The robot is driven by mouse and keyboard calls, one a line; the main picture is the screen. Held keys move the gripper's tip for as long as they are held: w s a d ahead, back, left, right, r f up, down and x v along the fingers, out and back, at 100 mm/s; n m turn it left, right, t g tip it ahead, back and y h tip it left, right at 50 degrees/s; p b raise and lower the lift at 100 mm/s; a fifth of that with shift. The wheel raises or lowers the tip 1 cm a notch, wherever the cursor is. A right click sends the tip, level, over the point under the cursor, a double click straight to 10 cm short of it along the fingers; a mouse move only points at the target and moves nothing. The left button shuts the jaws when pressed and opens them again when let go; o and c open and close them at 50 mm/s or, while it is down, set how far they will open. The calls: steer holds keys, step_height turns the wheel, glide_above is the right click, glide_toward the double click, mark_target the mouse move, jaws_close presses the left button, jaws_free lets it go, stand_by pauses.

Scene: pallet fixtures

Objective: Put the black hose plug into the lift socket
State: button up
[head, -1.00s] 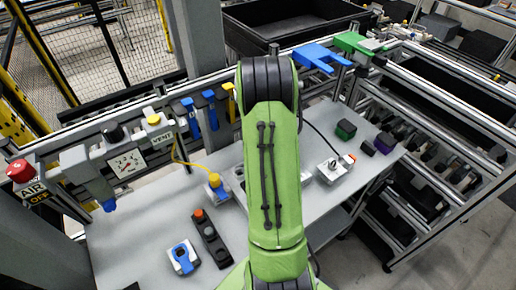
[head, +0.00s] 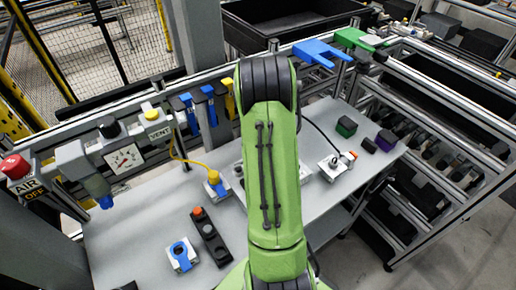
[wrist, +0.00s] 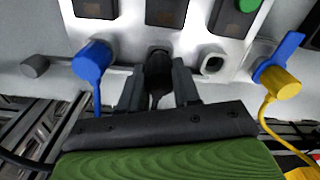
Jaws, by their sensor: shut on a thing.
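In the wrist view my gripper (wrist: 158,88) is shut on the black hose plug (wrist: 158,64), with a finger on each side. The plug points at the lower face of a pale socket panel (wrist: 125,42), between a blue plug (wrist: 91,62) and an empty round socket (wrist: 212,62). Its front end is against or in the panel; I cannot tell how deep. A dark hose runs down from it between the fingers. No readable label shows which socket is the lift one. In the head view my green arm hides my gripper and the black plug.
A yellow plug (wrist: 281,84) and a blue lever (wrist: 276,58) sit right of the empty socket. In the head view, a black box with a red button (head: 209,237) and a blue-and-white clamp (head: 182,255) lie on the grey table (head: 140,235). Small blocks stand at right.

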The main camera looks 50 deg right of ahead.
steer(key=shift+f+b, duration=0.8)
steer(key=shift+f, duration=0.15)
steer(key=o, duration=1.1)
steer(key=shift+f, duration=0.1)
